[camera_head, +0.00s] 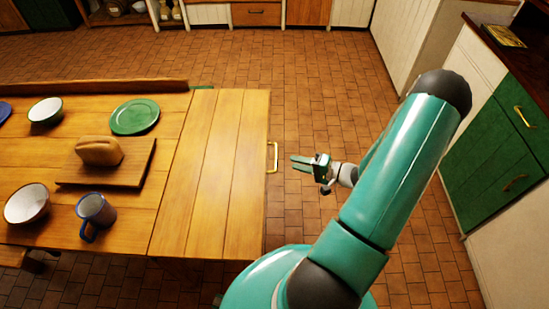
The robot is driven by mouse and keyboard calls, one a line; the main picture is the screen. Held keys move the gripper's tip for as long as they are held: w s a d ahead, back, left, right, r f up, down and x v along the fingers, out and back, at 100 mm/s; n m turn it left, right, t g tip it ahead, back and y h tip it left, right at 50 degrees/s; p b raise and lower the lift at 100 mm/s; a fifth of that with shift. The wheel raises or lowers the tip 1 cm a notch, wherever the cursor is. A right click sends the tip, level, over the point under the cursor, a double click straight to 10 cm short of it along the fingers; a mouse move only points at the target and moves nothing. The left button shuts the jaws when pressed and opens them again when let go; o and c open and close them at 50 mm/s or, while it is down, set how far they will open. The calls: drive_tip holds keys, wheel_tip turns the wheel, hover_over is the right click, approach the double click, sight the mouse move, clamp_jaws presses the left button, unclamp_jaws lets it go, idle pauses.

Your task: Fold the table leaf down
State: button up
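The table leaf (216,170) is a plain wooden panel at the right end of the wooden table (170,187). It looks level with the tabletop, and nothing stands on it. A brass handle (272,157) is on the leaf's right edge. My gripper (296,162) is just right of the handle, pointing left toward it. A gap shows between the fingers and the handle. The fingers are small and seen side-on, so I cannot tell whether they are apart. My teal arm reaches in from the lower right.
On the table are a loaf (99,151) on a cutting board (128,172), a green plate (135,117), bowls (27,204) and a blue mug (96,213). A green cabinet (490,150) stands at right. The tiled floor (320,80) beyond the leaf is clear.

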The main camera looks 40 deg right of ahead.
sight(277, 157)
drive_tip(key=x, duration=0.8)
drive_tip(key=shift+w+a, duration=0.1)
drive_tip(key=shift+w, duration=0.1)
drive_tip(key=shift+c, duration=0.4)
clamp_jaws()
